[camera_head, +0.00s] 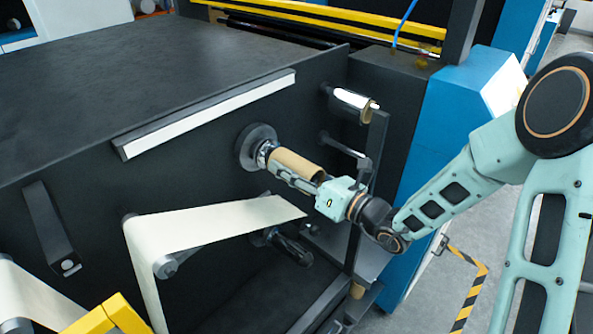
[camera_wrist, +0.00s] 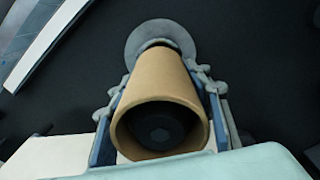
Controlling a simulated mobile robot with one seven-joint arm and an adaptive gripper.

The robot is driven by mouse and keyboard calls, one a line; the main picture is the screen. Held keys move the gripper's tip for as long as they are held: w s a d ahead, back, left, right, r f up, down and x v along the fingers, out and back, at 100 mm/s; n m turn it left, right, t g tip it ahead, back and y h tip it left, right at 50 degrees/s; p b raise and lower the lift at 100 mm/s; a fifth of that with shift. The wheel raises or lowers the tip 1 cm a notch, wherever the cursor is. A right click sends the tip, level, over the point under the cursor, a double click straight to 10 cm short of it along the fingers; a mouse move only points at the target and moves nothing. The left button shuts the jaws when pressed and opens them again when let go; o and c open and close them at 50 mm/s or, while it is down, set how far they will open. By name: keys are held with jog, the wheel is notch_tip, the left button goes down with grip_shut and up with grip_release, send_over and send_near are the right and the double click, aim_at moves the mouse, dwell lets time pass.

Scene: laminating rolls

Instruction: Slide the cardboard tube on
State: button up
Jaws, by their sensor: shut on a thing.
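The brown cardboard tube (camera_head: 299,163) lies in line with a shaft on the dark machine side. A short shiny stretch of the shaft (camera_head: 263,152) shows between the tube and the round grey flange (camera_head: 246,147). My gripper (camera_head: 284,172) is shut on the tube, with a finger on each side. In the wrist view, the tube (camera_wrist: 158,82) points away toward the flange (camera_wrist: 133,42). A dark, faceted core (camera_wrist: 160,132) shows inside its near opening, so the tube is around the shaft. How deep it sits is partly hidden.
A cream web (camera_head: 215,222) runs over rollers below and left of the tube. A second roller (camera_head: 350,100) sticks out above right, and a dark upright bar (camera_head: 376,145) stands close by my gripper. A blue cabinet (camera_head: 455,110) stands to the right.

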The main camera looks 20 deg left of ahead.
jog(key=shift+x, duration=1.35)
jog(key=o, duration=1.2)
jog(key=shift+o, duration=0.2)
